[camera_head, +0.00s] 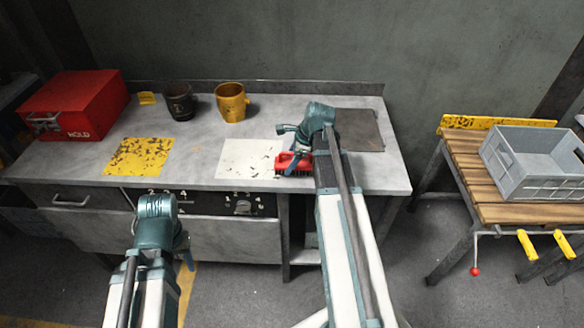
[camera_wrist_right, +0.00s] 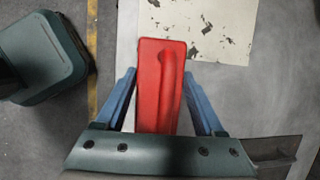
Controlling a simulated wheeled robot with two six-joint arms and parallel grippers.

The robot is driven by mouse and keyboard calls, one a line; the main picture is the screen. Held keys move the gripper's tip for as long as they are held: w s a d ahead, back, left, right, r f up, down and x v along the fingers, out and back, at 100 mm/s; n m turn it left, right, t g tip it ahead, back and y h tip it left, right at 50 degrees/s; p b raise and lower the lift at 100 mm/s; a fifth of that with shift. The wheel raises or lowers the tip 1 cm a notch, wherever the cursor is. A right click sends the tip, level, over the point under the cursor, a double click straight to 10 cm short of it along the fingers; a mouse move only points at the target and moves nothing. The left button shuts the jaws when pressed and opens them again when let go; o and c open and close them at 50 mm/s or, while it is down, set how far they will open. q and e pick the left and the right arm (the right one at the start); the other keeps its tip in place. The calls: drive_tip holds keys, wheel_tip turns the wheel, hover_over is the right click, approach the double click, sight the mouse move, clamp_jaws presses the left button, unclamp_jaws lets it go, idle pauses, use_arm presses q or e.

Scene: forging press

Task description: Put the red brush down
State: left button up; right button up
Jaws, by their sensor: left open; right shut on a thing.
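The red brush (camera_head: 292,163) is at the front part of the grey bench top, by the right edge of the white worn patch (camera_head: 245,158). My right gripper (camera_head: 296,160) is shut on it. In the right wrist view the red brush (camera_wrist_right: 158,85) lies between the two blue fingers, with the white patch (camera_wrist_right: 210,28) beyond it. I cannot tell whether its bristles touch the bench. My left gripper (camera_head: 190,262) is open and empty, low in front of the bench; its fingers are mostly hidden by the arm.
On the bench (camera_head: 200,150) stand a red box (camera_head: 80,100), a dark mug (camera_head: 179,101) and a yellow mug (camera_head: 231,102). A yellow patch (camera_head: 138,156) and a dark plate (camera_head: 358,130) lie on it. A wooden table (camera_head: 470,180) with a grey crate (camera_head: 535,165) stands at right.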

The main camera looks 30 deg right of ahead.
wheel_tip(320, 180, down, 2)
drive_tip(key=shift+b, duration=0.55)
drive_tip(key=shift+r, duration=0.1)
use_arm(q)
drive_tip(key=shift+s+d+f, duration=0.15)
drive_tip(key=shift+d+f, duration=0.1)
drive_tip(key=shift+f, duration=0.6)
drive_tip(key=shift+f, duration=0.15)
use_arm(e)
drive_tip(key=o, duration=1.3)
